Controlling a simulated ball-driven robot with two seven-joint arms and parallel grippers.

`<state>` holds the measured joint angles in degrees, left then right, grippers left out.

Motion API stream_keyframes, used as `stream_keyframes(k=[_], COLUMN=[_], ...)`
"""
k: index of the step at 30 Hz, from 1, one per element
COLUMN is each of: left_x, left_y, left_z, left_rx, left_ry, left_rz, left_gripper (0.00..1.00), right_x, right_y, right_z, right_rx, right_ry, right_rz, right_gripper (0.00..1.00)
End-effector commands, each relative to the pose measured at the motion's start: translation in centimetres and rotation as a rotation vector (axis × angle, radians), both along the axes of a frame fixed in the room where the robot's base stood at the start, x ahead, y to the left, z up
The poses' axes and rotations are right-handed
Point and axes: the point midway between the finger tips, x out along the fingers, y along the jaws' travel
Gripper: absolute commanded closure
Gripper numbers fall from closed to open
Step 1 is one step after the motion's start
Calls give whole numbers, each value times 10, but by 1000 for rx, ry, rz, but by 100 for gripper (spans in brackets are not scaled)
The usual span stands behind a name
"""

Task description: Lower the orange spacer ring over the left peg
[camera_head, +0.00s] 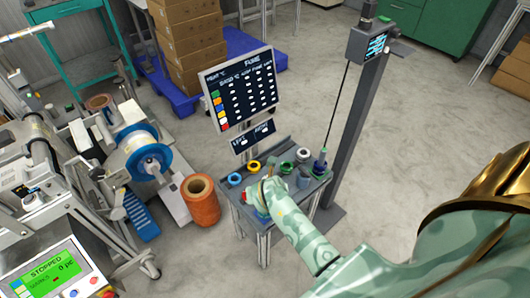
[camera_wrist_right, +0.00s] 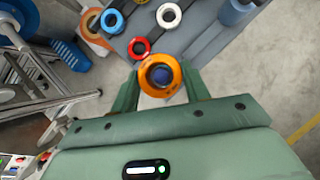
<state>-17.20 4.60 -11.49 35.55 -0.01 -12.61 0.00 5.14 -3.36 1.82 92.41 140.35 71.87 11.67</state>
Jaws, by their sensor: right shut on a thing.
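The orange spacer ring (camera_wrist_right: 160,94) is held between the two fingers of my right gripper (camera_wrist_right: 160,86), seen in the right wrist view. A dark blue round shape (camera_wrist_right: 160,75) shows through the ring's hole. I cannot tell whether it is the left peg's top, or whether the ring is above it or around it. In the head view my right gripper (camera_head: 264,190) is over the front left of the small table (camera_head: 291,212) and hides the ring and most of what is under it. My left gripper is in neither view.
Near the gripper lie a red ring (camera_wrist_right: 139,48), a white ring (camera_wrist_right: 169,15) and a blue ring (camera_wrist_right: 112,20). A yellow ring (camera_head: 254,166) lies farther back. A large orange spool (camera_head: 201,200) stands left of the table. A grey post (camera_head: 350,130) rises at its right.

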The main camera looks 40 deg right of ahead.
Motion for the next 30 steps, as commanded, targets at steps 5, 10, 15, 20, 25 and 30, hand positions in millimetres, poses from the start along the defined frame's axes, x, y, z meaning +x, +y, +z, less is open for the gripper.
stream_keyframes(k=[5,10,15,20,25,30], left_x=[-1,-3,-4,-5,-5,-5], left_y=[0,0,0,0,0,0], left_z=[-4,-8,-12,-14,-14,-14], left_rx=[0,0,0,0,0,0], left_ry=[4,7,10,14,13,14], left_rz=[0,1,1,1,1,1], left_gripper=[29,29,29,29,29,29], right_x=[0,0,0,0,0,0], right_y=[0,0,0,0,0,0], right_z=[-6,-11,-16,-20,-19,-19], right_rx=[0,0,0,0,0,0], right_ry=[1,1,1,1,0,0], right_rz=[0,0,0,0,0,0], right_gripper=[78,78,78,78,78,78])
